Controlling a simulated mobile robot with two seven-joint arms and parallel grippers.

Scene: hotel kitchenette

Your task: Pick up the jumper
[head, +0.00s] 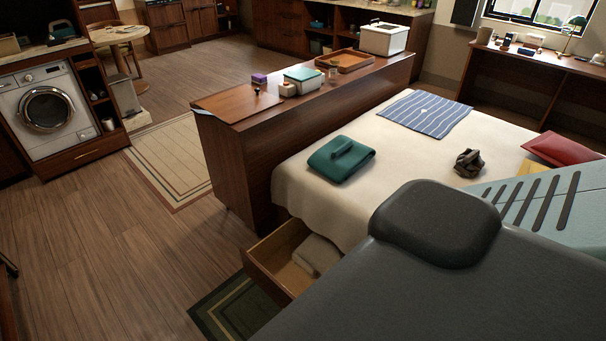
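A teal folded garment (341,159), which looks like the jumper, lies on the near left part of the white bed (312,196) in the head view. It is folded into a flat bundle with a rolled part on top. Neither gripper is in view, so I cannot see whether they are open or shut. A large dark grey shape fills the lower right and hides the near part of the bed.
A crumpled dark brown cloth (469,163), a blue striped cloth (425,112) and a red cushion (552,149) lie on the bed. An open drawer (275,272) with a pale cloth juts out below. A wooden cabinet (240,150) borders the bed. The floor at left is clear.

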